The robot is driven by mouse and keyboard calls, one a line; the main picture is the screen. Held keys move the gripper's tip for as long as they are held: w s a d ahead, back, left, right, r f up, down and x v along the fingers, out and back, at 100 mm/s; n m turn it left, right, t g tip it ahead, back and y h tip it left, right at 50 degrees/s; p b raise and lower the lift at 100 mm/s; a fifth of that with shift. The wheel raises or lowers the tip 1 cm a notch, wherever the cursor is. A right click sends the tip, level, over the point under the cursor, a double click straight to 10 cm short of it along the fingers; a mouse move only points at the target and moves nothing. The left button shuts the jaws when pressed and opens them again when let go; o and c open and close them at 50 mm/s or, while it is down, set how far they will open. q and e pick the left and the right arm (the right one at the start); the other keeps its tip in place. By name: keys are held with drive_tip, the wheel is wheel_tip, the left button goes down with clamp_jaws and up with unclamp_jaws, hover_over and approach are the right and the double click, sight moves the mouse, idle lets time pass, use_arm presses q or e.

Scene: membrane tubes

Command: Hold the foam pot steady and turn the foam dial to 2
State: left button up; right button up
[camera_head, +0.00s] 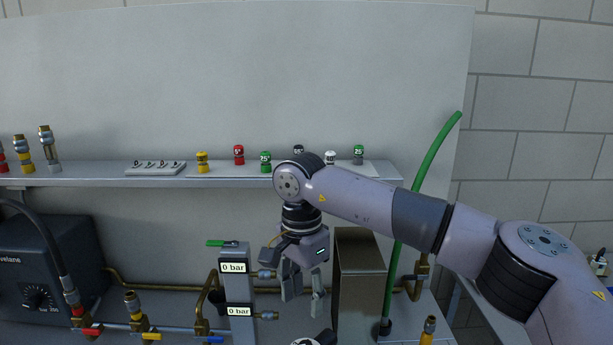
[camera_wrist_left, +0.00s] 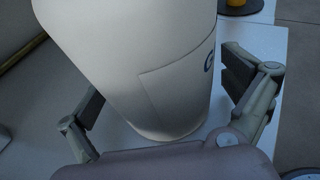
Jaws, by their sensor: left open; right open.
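A large white pot (camera_wrist_left: 150,60) with a blue letter fills the middle of the left wrist view; I take it for the foam pot. My left gripper (camera_wrist_left: 165,100) is open, with one finger on each side of the pot; whether either finger touches it I cannot tell. The left gripper is outside the head view.
A black box with a round knob (camera_head: 37,297) stands at left. A post with two 0 bar displays (camera_head: 233,290) is left of my right gripper. A metal block (camera_head: 359,285) and green hose (camera_head: 401,235) stand right. The shelf (camera_head: 100,181) holds coloured fittings.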

use_arm(q)
drive_tip(key=shift+a, duration=0.1)
drive_tip(key=v, duration=1.2)
drive_tip(key=shift+r, duration=0.1)
